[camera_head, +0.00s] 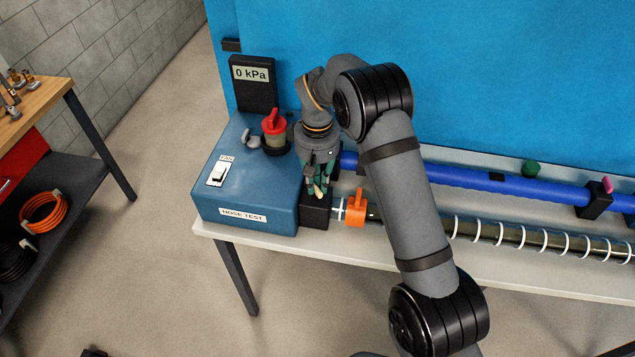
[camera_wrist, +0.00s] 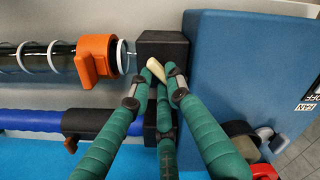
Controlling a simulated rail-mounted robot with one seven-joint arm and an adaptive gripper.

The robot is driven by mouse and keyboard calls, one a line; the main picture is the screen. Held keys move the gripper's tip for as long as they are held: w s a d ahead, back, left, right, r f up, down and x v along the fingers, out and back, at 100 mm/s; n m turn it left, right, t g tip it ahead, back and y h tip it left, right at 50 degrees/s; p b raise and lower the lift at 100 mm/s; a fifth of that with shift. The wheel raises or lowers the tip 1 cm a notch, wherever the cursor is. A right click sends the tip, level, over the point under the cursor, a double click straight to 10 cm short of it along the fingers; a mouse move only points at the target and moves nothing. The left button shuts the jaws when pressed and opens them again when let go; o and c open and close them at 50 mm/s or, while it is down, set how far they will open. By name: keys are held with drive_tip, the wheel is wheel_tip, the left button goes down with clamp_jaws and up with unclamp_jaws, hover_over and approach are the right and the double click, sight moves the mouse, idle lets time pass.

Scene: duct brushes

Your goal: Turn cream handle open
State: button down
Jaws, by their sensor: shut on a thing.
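The cream handle (camera_wrist: 156,70) shows as a short pale lever at the black block (camera_wrist: 163,48) beside the blue test box. In the head view the cream handle (camera_head: 319,190) shows only as a small tip below the fingers. My gripper (camera_head: 317,185) points down over the black block at the box's right end. Its teal fingers are closed around the handle, and in the wrist view the gripper (camera_wrist: 158,75) has fingertips on either side of it. The fingers hide part of the handle and its pivot.
The blue box (camera_head: 228,185) carries a red-topped valve (camera_head: 274,123), a white fan switch (camera_head: 217,173) and a gauge reading 0 kPa (camera_head: 252,74). An orange clamp (camera_head: 356,203) on the clear hose sits close right of the gripper. A blue hose (camera_head: 450,177) runs behind.

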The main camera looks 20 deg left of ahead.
sight(316, 185)
drive_tip(key=n, duration=0.4)
drive_tip(key=shift+w+a+r+n, duration=0.1)
drive_tip(key=shift+a+n, duration=0.05)
drive_tip(key=shift+n, duration=0.15)
drive_tip(key=shift+a+n+p, duration=0.1)
drive_tip(key=shift+n+p, duration=0.5)
drive_tip(key=shift+n, duration=1.7)
drive_tip(key=c, duration=1.7)
unclamp_jaws()
drive_tip(key=shift+o, duration=0.3)
wheel_tip(316, 185, up, 12)
